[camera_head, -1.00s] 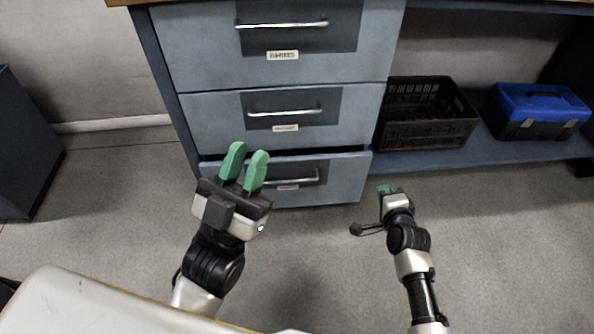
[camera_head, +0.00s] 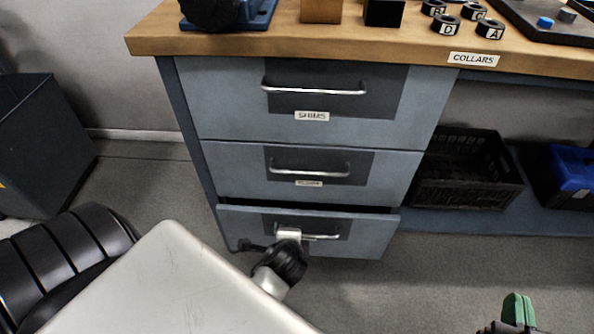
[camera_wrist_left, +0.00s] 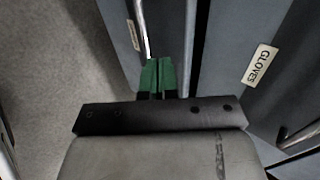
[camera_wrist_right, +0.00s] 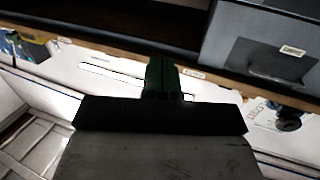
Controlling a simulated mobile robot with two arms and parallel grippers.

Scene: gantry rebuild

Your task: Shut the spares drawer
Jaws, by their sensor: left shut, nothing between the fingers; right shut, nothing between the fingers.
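The lowest drawer (camera_head: 365,238), taken as the spares drawer, stands slightly open below the SHIMS drawer (camera_head: 210,95) and a middle drawer (camera_head: 230,165); a dark gap shows along its top. Its label is hidden in the head view. My left gripper (camera_head: 288,236) is at its front by the bar handle (camera_head: 325,237), fingers mostly hidden there. The left wrist view shows its green fingers (camera_wrist_left: 160,72) shut and empty, close to the handle (camera_wrist_left: 141,28); contact is unclear. My right gripper (camera_head: 517,308) is shut and empty, low at right, clear of the drawer.
The wooden bench top (camera_head: 400,40) overhangs the drawers and carries several collars and blocks. A black crate (camera_head: 465,190) and a blue toolbox (camera_head: 573,170) sit on the lower shelf (camera_head: 480,222). A dark bin (camera_head: 45,150) stands left. Floor right of the drawer is clear.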

